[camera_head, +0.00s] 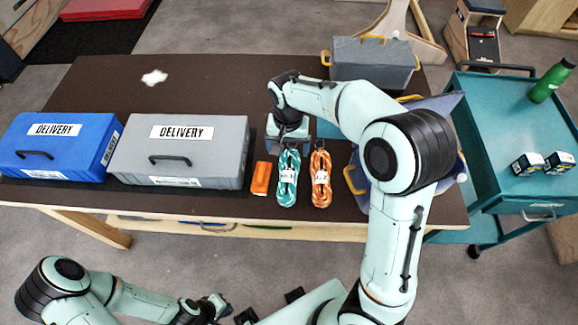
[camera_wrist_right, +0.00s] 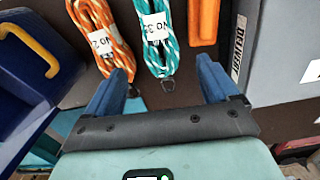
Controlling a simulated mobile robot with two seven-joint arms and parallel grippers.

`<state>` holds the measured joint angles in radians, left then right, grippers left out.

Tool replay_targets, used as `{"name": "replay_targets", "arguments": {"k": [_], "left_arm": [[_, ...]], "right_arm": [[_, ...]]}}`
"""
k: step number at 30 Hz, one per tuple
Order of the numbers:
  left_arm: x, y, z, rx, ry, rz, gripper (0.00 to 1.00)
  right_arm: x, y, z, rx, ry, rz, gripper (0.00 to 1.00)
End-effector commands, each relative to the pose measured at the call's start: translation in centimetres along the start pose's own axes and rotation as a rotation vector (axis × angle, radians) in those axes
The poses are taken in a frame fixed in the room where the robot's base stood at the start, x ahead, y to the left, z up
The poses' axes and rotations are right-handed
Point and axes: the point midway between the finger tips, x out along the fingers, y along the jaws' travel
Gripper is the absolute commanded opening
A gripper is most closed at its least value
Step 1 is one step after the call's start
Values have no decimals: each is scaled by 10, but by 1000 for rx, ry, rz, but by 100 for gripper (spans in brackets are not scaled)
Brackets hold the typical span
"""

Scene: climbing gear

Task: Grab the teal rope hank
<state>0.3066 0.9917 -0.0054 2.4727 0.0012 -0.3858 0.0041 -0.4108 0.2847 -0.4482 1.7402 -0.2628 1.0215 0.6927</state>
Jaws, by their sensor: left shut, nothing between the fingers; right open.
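The teal rope hank (camera_head: 288,178) lies on the dark table, teal and white with a white label. It also shows in the right wrist view (camera_wrist_right: 158,38), with a small dark clip at its near end. My right gripper (camera_head: 290,146) is open just behind the hank's far end. In the right wrist view my right gripper's blue fingers (camera_wrist_right: 165,82) are spread, with the clip end between their tips and the hank beyond. Nothing is held. My left gripper (camera_head: 222,307) is low in the head view, away from the table, shut and empty.
An orange rope hank (camera_head: 320,178) lies close on the right and an orange block (camera_head: 261,178) on the left. A grey delivery box (camera_head: 180,150) and a blue one (camera_head: 55,145) stand further left. A grey crate (camera_head: 372,62) stands behind; a teal cart (camera_head: 500,130) stands right.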

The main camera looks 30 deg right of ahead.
Motion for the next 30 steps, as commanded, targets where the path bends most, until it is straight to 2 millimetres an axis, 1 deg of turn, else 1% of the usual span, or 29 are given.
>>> {"name": "replay_targets", "arguments": {"k": [1,3,6,9,12,17,22,25,27,30], "left_arm": [[3,-2,2,-2,-3,-1,0],[5,-3,3,-3,-5,-2,0],[7,-5,4,-4,-7,-3,0],[9,-5,5,-4,-8,-3,0],[10,-6,6,-4,-8,-3,0],[10,-6,6,-4,-8,-3,0],[10,-6,6,-4,-8,-3,0],[11,-6,6,-4,-9,-3,0],[11,-6,6,-4,-9,-3,0],[12,-6,6,-4,-9,-3,0]], "right_arm": [[12,2,2,0,-6,5,87],[26,2,2,0,-6,7,87],[46,2,2,0,-7,6,87],[62,2,2,1,-5,4,87],[71,1,2,0,-4,3,87],[81,1,3,-1,-4,3,87],[106,3,9,-1,-5,4,87],[119,3,8,0,-4,3,87],[124,2,8,0,-3,3,87],[126,2,8,0,-2,1,87]]}}
